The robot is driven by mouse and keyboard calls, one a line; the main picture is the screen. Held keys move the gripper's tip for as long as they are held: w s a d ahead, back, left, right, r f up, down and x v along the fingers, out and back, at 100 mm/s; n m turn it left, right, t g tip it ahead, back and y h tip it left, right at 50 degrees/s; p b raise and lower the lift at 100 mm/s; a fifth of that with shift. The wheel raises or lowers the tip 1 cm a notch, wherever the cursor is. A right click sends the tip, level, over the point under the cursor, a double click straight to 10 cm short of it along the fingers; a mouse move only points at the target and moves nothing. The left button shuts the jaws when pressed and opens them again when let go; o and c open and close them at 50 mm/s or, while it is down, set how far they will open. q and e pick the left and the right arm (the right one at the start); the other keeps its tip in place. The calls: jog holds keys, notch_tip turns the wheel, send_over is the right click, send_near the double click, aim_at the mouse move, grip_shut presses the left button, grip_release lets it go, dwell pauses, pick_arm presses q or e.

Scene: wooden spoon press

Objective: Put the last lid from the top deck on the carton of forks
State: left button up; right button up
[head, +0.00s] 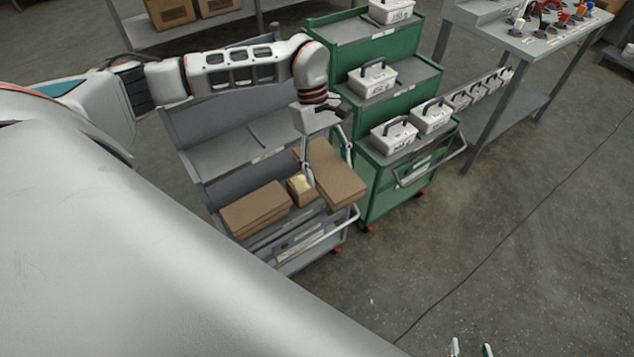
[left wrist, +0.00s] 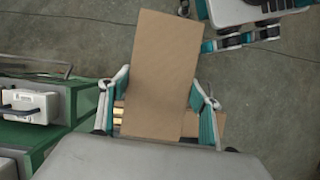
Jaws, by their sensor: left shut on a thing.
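My left gripper (head: 328,165) is shut on a flat brown cardboard lid (head: 335,182), which also shows in the left wrist view (left wrist: 160,75) between the two fingers. The lid is tilted and hangs over the right part of the cart's lower deck. An open brown carton (head: 297,192) with yellowish contents shows beside and partly under the lid; most of it is hidden. In the left wrist view a strip of its contents (left wrist: 119,112) shows left of the lid. I cannot tell whether lid and carton touch. My right gripper (head: 471,349) is open and empty at the bottom edge.
A closed brown carton (head: 255,208) sits left on the same deck. The grey cart's upper deck (head: 225,153) holds no lid that I can see. A green stepped cart (head: 385,95) with white boxes stands close at right. Open floor (head: 520,220) lies right.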

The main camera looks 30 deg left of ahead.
aim_at(326, 146)
pick_arm(q)
jog(key=w+a+n+t, duration=0.1)
jog(key=n, duration=0.2)
jog(key=w+a+r+n+t+b, duration=0.1)
jog(key=w+a+n, duration=0.1)
jog(key=n, duration=0.1)
jog(key=w+a+n+t, duration=0.1)
jog(key=w+n+t, duration=0.1)
jog(key=n, duration=0.2)
jog(key=shift+w+a+r+b, duration=0.15)
jog(key=shift+a+r+b, duration=0.15)
jog(key=shift+b, duration=0.1)
jog(key=w+a+r+n+t+y+b, duration=0.2)
jog(key=w+a+n+y, duration=0.15)
jog(key=a+n, duration=0.4)
jog(key=shift+n+h, duration=0.45)
jog(key=shift+n, duration=0.4)
jog(key=f, duration=0.4)
jog(key=d+f, duration=0.1)
jog(key=f, duration=0.4)
jog(key=d+f+b, duration=0.1)
jog(key=f, duration=0.4)
jog(key=shift+w, duration=0.35)
jog(key=shift+f, duration=0.45)
notch_tip(326, 146, down, 4)
jog(key=shift+f+b, duration=0.25)
jog(key=shift+b, duration=0.2)
jog(key=shift+r, duration=0.15)
jog(key=shift+f, duration=0.65)
